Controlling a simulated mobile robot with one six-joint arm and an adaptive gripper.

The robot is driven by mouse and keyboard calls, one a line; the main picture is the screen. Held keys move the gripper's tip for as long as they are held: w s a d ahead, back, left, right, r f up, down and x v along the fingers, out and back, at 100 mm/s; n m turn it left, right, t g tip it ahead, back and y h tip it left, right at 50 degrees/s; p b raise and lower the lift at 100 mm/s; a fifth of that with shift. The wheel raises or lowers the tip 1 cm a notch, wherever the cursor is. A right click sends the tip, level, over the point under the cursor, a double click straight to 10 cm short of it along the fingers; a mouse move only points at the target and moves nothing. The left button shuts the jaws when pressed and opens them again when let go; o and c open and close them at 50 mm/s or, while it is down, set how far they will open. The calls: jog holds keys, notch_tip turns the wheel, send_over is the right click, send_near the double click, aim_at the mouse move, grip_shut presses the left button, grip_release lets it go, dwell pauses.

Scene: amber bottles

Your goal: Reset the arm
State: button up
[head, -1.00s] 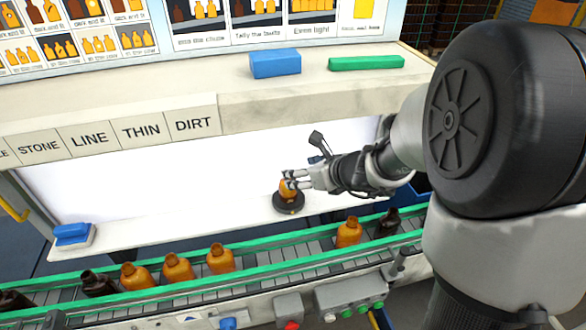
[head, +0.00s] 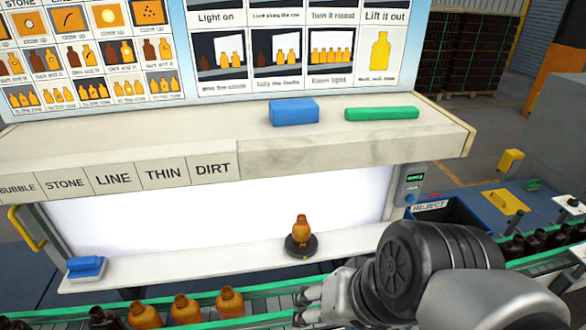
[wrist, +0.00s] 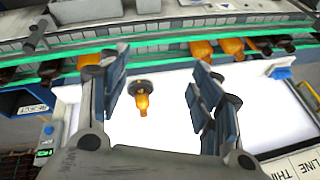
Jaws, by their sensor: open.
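My gripper (head: 312,304) is in front of the shelf in the head view, over the conveyor, and its fingers are small and partly cut off there. In the wrist view my gripper (wrist: 160,95) is open, with its two fingers well apart and nothing between the pads. An amber bottle (head: 301,230) stands upright on a small black round stand (head: 300,247) on the white ledge. The bottle also shows in the wrist view (wrist: 142,103), beyond and between the fingers, apart from them.
A conveyor with green rails (head: 270,293) carries amber bottles (head: 185,309) and darker ones. A blue block (head: 294,111) and a green block (head: 381,113) lie on the upper shelf. A blue pad (head: 86,266) lies at the ledge's left end. A dark reject bin (head: 440,214) stands at right.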

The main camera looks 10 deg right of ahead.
jog(key=d+n, duration=0.1)
jog(key=s+d+n+h, duration=0.1)
jog(key=s+d+n, duration=0.1)
jog(key=shift+s+d+r+h, duration=0.1)
jog(key=shift+d+r+h, duration=0.15)
jog(key=shift+h, duration=0.15)
notch_tip(320, 180, down, 11)
jog(key=b, duration=1)
jog(key=shift+r+b, duration=0.15)
jog(key=shift+b, duration=0.2)
jog(key=shift+c, duration=0.2)
dwell(1.5)
